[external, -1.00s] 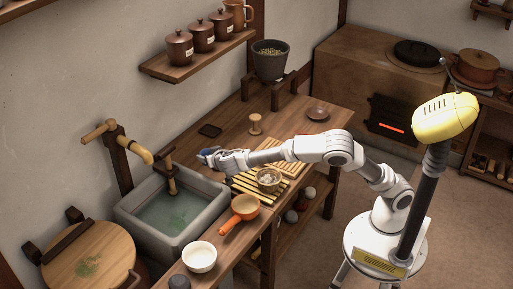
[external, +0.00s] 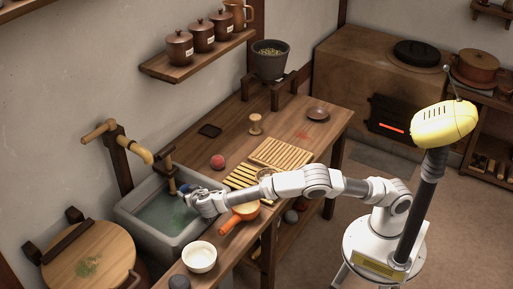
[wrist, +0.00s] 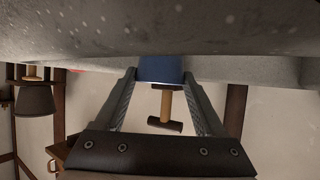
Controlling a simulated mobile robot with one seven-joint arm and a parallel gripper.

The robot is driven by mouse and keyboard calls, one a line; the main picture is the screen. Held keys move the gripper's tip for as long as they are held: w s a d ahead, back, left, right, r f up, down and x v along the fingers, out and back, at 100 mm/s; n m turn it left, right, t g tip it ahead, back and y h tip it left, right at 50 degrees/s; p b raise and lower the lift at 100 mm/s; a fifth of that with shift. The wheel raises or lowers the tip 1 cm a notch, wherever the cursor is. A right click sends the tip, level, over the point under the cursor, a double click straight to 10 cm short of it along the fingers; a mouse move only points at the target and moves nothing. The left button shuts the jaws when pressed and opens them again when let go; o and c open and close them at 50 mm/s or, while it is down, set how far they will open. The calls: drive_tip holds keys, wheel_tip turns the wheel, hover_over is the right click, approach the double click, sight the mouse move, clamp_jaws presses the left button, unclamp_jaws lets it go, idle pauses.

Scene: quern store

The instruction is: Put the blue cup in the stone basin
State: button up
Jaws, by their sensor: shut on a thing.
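The blue cup (external: 184,189) is mostly hidden by my gripper (external: 191,193) in the external view. In the wrist view, a blue piece of the cup (wrist: 161,69) shows between my two fingers (wrist: 162,88), which are shut on it. The grey stone basin (external: 127,217), with greenish water in it, stands at the left end of the bench. My gripper and the cup are over the basin's right part, near its back right rim. Their height above the water is hard to tell. A speckled grey surface crosses the top of the wrist view.
An orange ladle (external: 230,224) and white bowl (external: 199,258) stand along the basin's right side. Slatted racks (external: 282,153) and a red ball (external: 217,162) are on the bench.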

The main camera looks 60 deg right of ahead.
wheel_tip(320, 180, down, 3)
drive_tip(key=shift+f+b, duration=0.1)
drive_tip(key=shift+b, duration=0.25)
